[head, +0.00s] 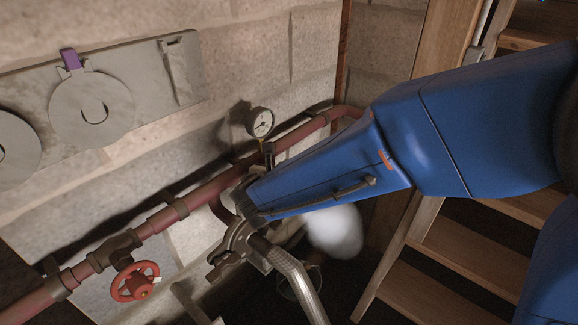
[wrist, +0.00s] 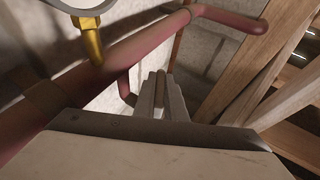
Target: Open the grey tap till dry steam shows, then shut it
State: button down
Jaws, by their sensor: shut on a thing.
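My gripper (head: 240,212) is at the end of the blue arm, down at the pipe fittings below the gauge. In the wrist view its two grey fingers (wrist: 162,98) are closed on a narrow bar, which looks like the handle of the grey tap (wrist: 160,88). Most of the tap is hidden by my gripper and arm. A dense white puff of steam (head: 336,232) hangs right of the grey fittings (head: 226,264), just below my arm. It looks cloudy and opaque.
A red pipe (head: 205,192) runs along the block wall, with a red handwheel (head: 135,281) at lower left and a round gauge (head: 260,122) above. A ribbed metal hose (head: 293,272) hangs down near a bucket (head: 303,284). Wooden stairs (head: 440,262) stand at right.

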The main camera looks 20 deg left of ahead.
jog(key=shift+m+h, duration=1.4)
jog(key=shift+h, duration=0.3)
jog(key=c, duration=1.8)
grip_release()
notch_tip(320, 180, up, 10)
